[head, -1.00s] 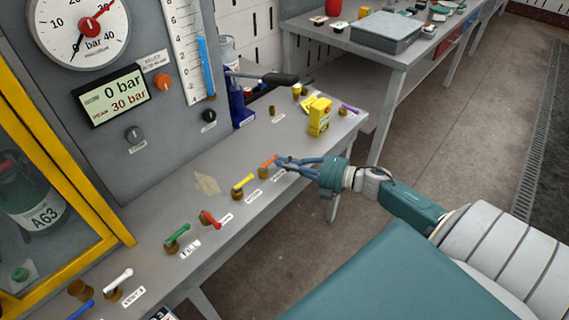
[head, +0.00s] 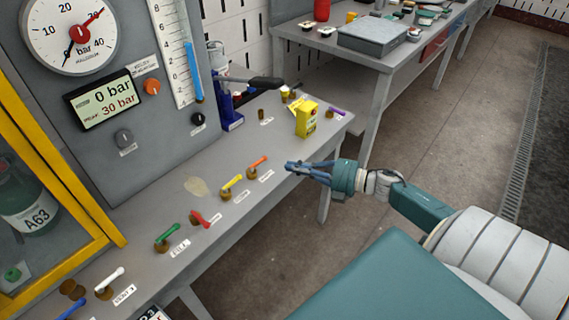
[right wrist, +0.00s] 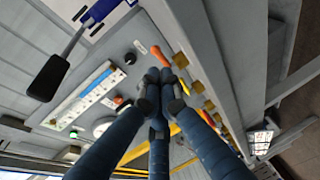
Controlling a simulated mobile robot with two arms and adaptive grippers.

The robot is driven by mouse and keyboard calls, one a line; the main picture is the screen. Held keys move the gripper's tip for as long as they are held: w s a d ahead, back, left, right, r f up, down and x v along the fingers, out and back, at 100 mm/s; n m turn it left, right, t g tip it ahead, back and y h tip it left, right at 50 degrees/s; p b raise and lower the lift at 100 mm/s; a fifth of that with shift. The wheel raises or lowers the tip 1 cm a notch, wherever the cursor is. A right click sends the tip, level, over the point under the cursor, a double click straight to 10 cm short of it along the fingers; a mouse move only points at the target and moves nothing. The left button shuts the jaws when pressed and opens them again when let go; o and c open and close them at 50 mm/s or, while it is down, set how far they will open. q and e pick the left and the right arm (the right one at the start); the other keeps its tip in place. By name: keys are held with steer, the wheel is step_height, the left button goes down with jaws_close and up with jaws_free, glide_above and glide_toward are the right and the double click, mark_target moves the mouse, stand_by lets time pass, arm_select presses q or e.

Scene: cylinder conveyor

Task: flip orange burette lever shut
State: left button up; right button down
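The orange burette lever (head: 258,161) sits on a brass valve on the grey bench, between the yellow lever (head: 232,182) and the yellow box. It slants up and to the right in the head view. An orange piece that looks like this lever (right wrist: 157,53) also shows in the right wrist view, just beyond the fingertips. My right gripper (head: 291,167) is to the right of the lever, apart from it, near the bench's front edge. Its blue fingers are drawn together at the tips (right wrist: 160,82) with nothing seen between them. My left gripper is not in view.
Red (head: 200,218), green (head: 167,238) and white levers (head: 109,279) line the bench toward the lower left. A yellow box (head: 307,118) and a purple lever (head: 336,112) stand at the far end. A gauge panel rises behind.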

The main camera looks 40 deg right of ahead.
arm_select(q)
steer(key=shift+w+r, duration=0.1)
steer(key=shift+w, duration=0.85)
arm_select(e)
steer(key=s+d+r, duration=0.1)
steer(key=s+d, duration=0.2)
steer(key=d, duration=0.1)
steer(key=shift+s+d, duration=0.35)
